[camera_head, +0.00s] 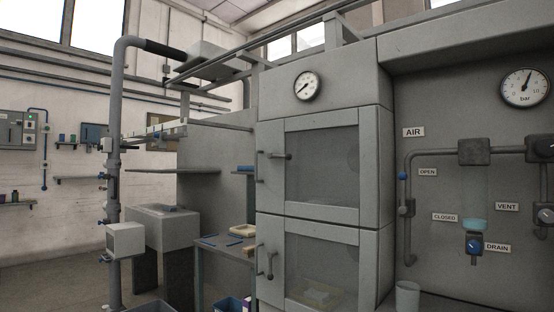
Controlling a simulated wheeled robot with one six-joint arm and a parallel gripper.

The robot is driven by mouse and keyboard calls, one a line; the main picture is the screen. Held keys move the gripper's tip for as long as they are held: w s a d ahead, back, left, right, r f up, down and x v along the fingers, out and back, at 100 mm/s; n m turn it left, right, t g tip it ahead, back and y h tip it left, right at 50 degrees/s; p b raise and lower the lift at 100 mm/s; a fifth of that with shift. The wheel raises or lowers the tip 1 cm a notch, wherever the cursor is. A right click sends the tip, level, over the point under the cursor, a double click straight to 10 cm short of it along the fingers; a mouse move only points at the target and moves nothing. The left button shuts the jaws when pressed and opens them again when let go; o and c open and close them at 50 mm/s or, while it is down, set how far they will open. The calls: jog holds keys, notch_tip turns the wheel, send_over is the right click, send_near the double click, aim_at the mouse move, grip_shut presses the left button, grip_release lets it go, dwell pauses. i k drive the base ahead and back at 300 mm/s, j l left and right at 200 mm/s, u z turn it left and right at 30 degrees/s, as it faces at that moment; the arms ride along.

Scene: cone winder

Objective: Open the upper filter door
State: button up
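The upper filter door (297,161) is a grey framed door with a dark window, in the middle of the head view. It looks shut, flush with the cabinet front. Its handle (279,156) is a bar lying level near the left edge of the door. The lower door (290,224) sits right below it and also looks shut. Its handle (270,263) hangs down. My gripper is not in view, so its state and its place relative to the door are hidden.
A round gauge (306,86) sits above the upper door. To the right is a panel with pipes, valves, a bar gauge (525,87) and labels. A small table (213,243) with trays stands left of the cabinet. A tall pipe (114,180) rises further left.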

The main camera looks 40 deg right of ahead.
aim_at(270, 174)
jog(key=z, duration=1.3)
